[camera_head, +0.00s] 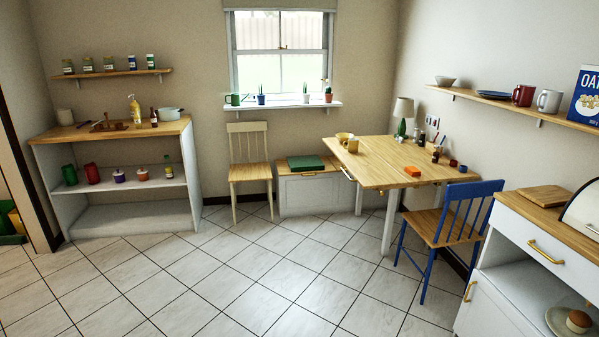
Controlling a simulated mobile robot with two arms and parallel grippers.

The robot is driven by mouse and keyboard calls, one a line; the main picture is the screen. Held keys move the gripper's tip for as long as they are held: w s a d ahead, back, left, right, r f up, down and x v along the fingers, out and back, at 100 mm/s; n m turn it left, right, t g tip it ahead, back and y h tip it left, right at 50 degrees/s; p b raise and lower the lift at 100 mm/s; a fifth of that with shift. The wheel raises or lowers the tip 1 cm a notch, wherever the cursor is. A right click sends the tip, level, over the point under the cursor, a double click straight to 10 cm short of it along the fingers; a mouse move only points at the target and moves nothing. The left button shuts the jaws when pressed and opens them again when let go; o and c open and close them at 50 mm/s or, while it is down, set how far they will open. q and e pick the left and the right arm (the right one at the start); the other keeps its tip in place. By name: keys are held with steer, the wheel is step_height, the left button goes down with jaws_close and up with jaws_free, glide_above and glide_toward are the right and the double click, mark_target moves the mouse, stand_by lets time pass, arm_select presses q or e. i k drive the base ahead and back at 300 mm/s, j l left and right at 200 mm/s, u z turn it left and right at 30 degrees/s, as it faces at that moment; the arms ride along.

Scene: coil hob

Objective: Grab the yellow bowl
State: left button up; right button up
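Neither of my grippers is in view.
A blue-and-wood chair (447,228) stands at the table's right front, and a cream chair (249,169) is to its left. The tiled floor (240,270) in front is clear.

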mark_target(345, 139)
steer(key=i, duration=2.25)
steer(key=i+z, duration=0.15)
steer(key=i, duration=0.3)
steer(key=i+j+z, duration=0.15)
steer(key=i, duration=0.3)
steer(key=i+j+z, duration=0.1)
steer(key=i, duration=0.35)
steer(key=i+j+z, duration=0.15)
steer(key=i, duration=0.25)
